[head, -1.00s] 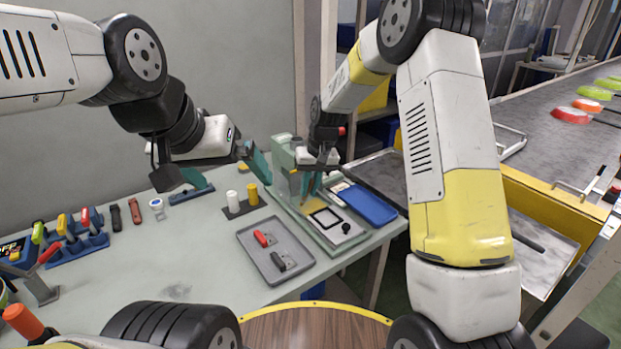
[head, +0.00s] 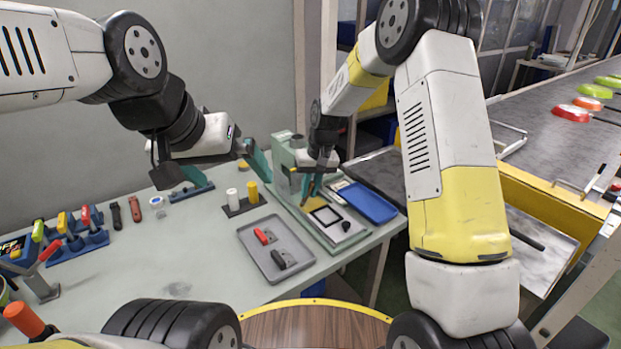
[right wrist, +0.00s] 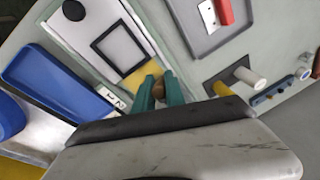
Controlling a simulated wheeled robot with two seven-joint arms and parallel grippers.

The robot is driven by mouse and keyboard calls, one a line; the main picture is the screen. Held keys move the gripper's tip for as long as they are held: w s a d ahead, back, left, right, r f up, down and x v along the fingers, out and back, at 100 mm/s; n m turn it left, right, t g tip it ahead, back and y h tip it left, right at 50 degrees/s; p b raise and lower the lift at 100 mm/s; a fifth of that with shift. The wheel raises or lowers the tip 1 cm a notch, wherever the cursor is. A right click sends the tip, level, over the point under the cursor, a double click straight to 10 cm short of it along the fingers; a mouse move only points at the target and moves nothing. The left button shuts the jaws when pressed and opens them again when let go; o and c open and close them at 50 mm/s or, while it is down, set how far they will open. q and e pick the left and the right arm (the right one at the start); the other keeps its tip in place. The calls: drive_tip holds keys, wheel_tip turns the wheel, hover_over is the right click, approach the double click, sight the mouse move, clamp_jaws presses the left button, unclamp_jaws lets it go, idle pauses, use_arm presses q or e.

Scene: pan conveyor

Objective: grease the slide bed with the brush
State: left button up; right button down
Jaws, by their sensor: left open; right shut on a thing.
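My right gripper (head: 312,188) is over the pale green press-like machine (head: 285,165) at the back of the bench. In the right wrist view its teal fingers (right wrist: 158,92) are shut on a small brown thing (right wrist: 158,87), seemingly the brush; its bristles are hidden. A yellow strip (right wrist: 138,76) lies beside the fingers on the machine's flat bed (head: 340,230), next to a black square frame (head: 325,215). I cannot tell whether the brush touches the bed. My left gripper (head: 214,170) is wide open and empty above the back of the bench.
A grey tray (head: 262,268) with a red and a black handle lies in front of the machine. A blue tray (head: 369,203) is to its right. White and yellow cylinders stand on a dark holder (head: 243,207). Tool racks fill the left; the bench's front middle is clear.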

drive_tip(key=shift+f, duration=0.15)
drive_tip(key=shift+w+d, duration=0.1)
drive_tip(key=shift+w+d, duration=0.8)
drive_tip(key=shift+d, duration=0.35)
drive_tip(key=shift+w+d, duration=0.75)
drive_tip(key=shift+d, duration=0.35)
drive_tip(key=shift+s+a+r, duration=0.2)
drive_tip(key=shift+s+a, duration=0.1)
drive_tip(key=shift+a, duration=0.35)
drive_tip(key=shift+s+a+r, duration=0.15)
drive_tip(key=shift+s+a, duration=0.15)
drive_tip(key=shift+a, duration=0.4)
drive_tip(key=shift+s+a+r, duration=0.2)
drive_tip(key=shift+s+a, duration=0.1)
drive_tip(key=shift+a, duration=0.35)
drive_tip(key=shift+s, duration=0.2)
